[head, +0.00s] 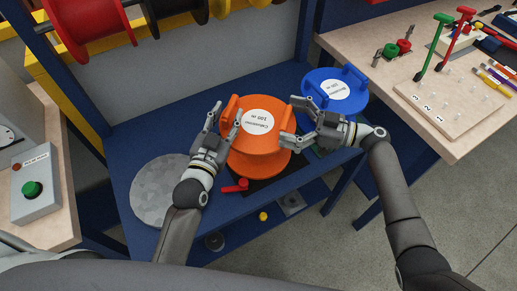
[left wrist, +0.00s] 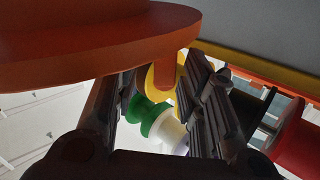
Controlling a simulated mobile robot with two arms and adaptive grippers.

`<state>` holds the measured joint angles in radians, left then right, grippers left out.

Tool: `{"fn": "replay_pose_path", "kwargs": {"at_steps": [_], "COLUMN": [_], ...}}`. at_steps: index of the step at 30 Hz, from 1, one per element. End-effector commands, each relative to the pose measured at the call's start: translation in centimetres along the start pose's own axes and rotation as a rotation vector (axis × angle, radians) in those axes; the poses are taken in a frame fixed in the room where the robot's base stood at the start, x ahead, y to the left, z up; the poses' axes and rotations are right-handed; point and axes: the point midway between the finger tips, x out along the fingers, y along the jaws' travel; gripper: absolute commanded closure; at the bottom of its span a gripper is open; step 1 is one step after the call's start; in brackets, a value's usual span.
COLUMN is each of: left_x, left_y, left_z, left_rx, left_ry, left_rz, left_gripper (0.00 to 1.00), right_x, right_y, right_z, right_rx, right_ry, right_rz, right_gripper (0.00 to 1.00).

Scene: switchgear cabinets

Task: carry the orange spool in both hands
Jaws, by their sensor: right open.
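The orange spool (head: 256,165) stands upright on the blue shelf, with a round white label and two upright handles on its top. My left gripper (head: 226,122) is at its left handle (head: 230,108). In the left wrist view, the spool's flange (left wrist: 90,50) fills the upper left, and an orange handle part (left wrist: 166,68) shows between the parted fingers (left wrist: 165,95). My right gripper (head: 297,121) is open at the right handle (head: 286,118), which its fingers partly hide. I cannot tell whether either gripper touches a handle.
A blue spool (head: 335,88) stands close behind my right gripper. A grey round disc (head: 155,190) lies left on the shelf (head: 125,150). A red part (head: 237,185) is in front of the spool. Wooden workbenches (head: 455,145) flank the shelf, the right one with tools.

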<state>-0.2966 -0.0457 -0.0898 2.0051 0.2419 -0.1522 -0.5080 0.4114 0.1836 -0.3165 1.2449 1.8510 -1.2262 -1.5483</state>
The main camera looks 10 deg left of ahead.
Motion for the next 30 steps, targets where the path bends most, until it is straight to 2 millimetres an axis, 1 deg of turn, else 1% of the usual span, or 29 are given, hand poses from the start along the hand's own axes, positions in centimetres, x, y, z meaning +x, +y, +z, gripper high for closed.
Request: {"fn": "replay_pose_path", "kwargs": {"at_steps": [1,3,9,15,20,23,26,30], "left_x": [-1.0,-2.4,-6.1,-8.6,-9.6,-9.8,-9.8,-9.8], "left_y": [0.0,0.0,0.1,0.1,0.1,0.1,0.1,0.1], "left_z": [0.1,0.2,0.2,0.2,0.1,0.1,0.1,0.1], "left_rx": [0.001,0.002,0.003,0.005,0.005,0.005,0.005,0.005], "left_ry": [-0.003,-0.005,-0.006,-0.006,-0.005,-0.004,-0.003,-0.004], "left_rz": [0.001,0.001,0.002,0.001,0.001,0.000,0.000,0.000], "left_gripper": [0.62,0.62,0.62,0.62,0.62,0.62,0.62,0.62], "right_x": [0.0,0.0,0.0,0.0,0.0,-0.5,-1.8,-4.7], "right_y": [0.0,0.0,-0.1,-0.1,-0.1,-0.1,0.0,0.0], "right_z": [0.0,0.0,0.1,0.1,0.1,0.1,0.1,0.1], "right_rx": [0.001,0.001,0.001,0.001,0.001,0.001,0.002,0.002], "right_ry": [0.000,0.000,0.000,-0.001,-0.001,-0.001,-0.002,-0.002], "right_rz": [-0.001,-0.001,-0.001,-0.001,-0.001,-0.001,0.001,0.002], "right_gripper": [0.00,0.00,0.00,0.00,0.00,0.00,0.00,0.00]}}
